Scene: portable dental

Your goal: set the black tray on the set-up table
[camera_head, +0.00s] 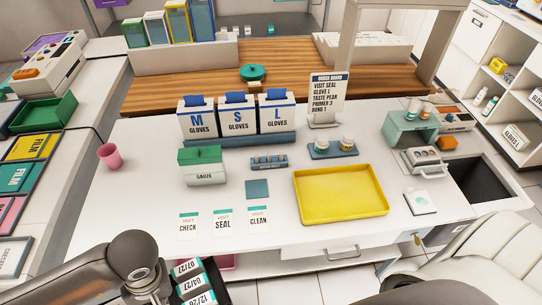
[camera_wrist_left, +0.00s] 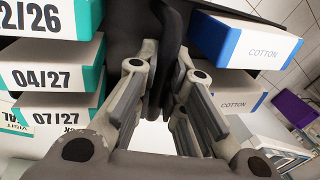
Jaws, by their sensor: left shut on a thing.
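My left gripper (camera_wrist_left: 160,72) is shut on a black part of the black tray (camera_wrist_left: 172,28) in the left wrist view. In the head view the tray (camera_head: 216,277) shows at the bottom edge, beside my left arm, partly cut off. White-and-teal boxes (camera_head: 191,284) dated 07/27, 04/27 and 12/26 sit in it. In the wrist view, white-and-blue cotton boxes (camera_wrist_left: 245,45) are on its other side. The tray appears in front of the near edge of the white set-up table (camera_head: 130,190). My right gripper is not in view.
A yellow tray (camera_head: 340,213) fills the table's right front. A pink cup (camera_head: 110,156) stands at left. The left front has bare surface.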

